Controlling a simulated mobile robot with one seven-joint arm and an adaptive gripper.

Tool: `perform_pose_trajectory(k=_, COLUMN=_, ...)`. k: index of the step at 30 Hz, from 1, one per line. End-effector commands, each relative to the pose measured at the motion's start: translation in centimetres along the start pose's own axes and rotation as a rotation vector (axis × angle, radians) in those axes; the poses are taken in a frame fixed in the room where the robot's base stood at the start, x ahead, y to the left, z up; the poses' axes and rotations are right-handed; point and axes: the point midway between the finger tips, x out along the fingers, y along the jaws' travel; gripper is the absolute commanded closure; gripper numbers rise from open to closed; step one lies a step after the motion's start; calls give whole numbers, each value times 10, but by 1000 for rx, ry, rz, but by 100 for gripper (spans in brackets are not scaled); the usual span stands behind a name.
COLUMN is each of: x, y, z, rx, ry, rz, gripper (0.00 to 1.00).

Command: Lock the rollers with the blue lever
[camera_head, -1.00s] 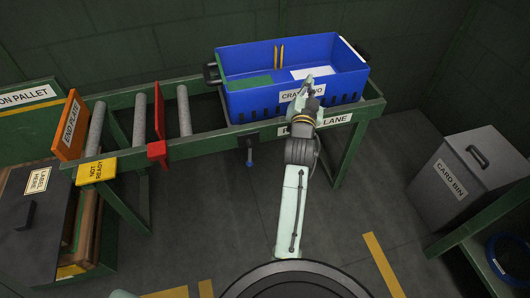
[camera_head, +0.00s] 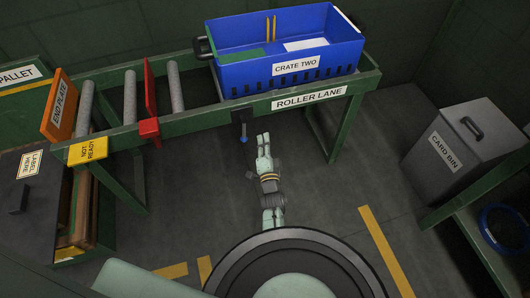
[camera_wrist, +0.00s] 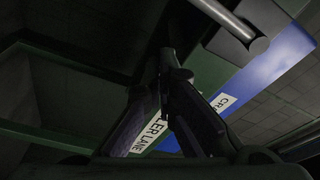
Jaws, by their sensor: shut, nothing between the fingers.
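The blue lever (camera_head: 243,138) hangs below the front rail of the roller lane, under a dark bracket, with its blue tip low. My gripper (camera_head: 263,137) is shut and empty, just right of the lever in the head view and seemingly apart from it. How far it is in depth is unclear. In the wrist view my gripper's dark fingers (camera_wrist: 166,65) are together, and no blue lever tip can be made out. The blue crate two (camera_head: 290,80) sits on the right part of the roller lane (camera_head: 355,86).
Bare rollers (camera_head: 130,96), a red stop (camera_head: 149,128), a yellow not-ready sign (camera_head: 88,150) and an orange end plate (camera_head: 57,106) lie left of the crate. A grey card bin (camera_head: 455,140) stands right. The floor below the lane is open. A grey rod (camera_wrist: 235,22) crosses the wrist view.

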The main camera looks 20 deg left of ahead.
Motion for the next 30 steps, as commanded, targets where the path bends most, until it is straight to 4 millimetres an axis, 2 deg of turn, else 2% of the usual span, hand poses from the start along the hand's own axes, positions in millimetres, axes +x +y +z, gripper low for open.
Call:
perform_pose_trajectory(k=3, x=28, y=2, z=1, rx=-1, ry=1, rz=-3, gripper=100)
perform_pose_trajectory(k=5, x=37, y=4, z=4, rx=0, ry=0, rz=-1, gripper=100)
perform_pose_trajectory(k=9, x=26, y=6, z=21, rx=0, ry=-1, rz=0, gripper=100)
perform_pose_trajectory(k=15, x=22, y=2, z=34, rx=0, ry=2, rz=0, gripper=100)
perform_pose_trajectory(k=30, x=20, y=0, z=38, rx=1, ry=0, rz=2, gripper=100)
